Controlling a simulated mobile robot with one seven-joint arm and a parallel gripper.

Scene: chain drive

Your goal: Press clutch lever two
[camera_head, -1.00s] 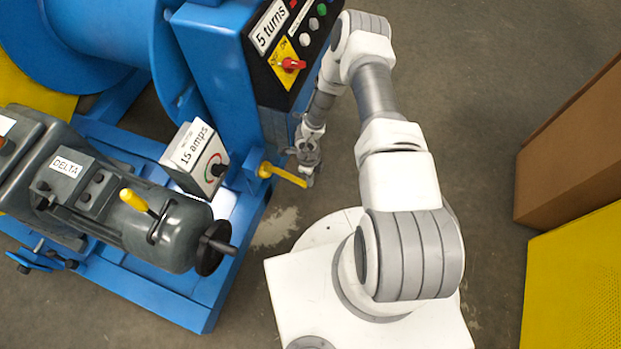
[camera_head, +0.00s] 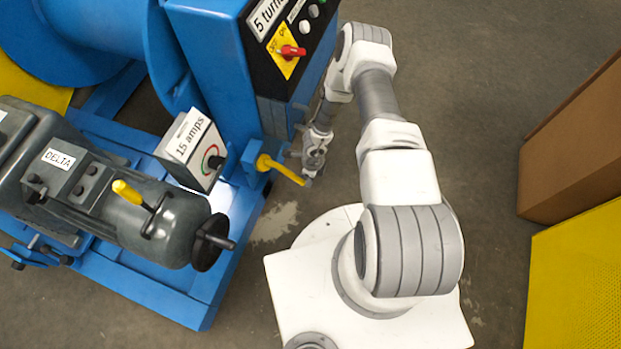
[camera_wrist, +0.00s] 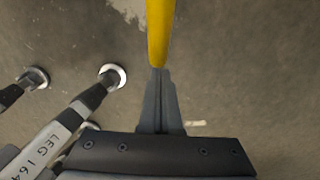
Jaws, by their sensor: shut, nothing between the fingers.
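A yellow lever (camera_head: 282,168) sticks out from a bracket on the blue machine's near corner, slanting down to the right. No number shows on it, so I cannot tell whether it is lever two. My gripper (camera_head: 308,180) is at the lever's free end. In the wrist view my shut fingers (camera_wrist: 158,85) meet the end of the yellow lever (camera_wrist: 160,30), which runs on upward in line with them. They seem to touch it, with nothing held between them. A second yellow lever (camera_head: 128,192) stands on the grey DELTA motor unit.
A box labelled 15 amps (camera_head: 192,150) with a dial stands left of the lever. A black handwheel (camera_head: 210,242) juts from the motor unit. A control panel (camera_head: 288,40) with a red switch is above. A brown carton (camera_head: 570,140) and yellow panel (camera_head: 580,275) stand at right.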

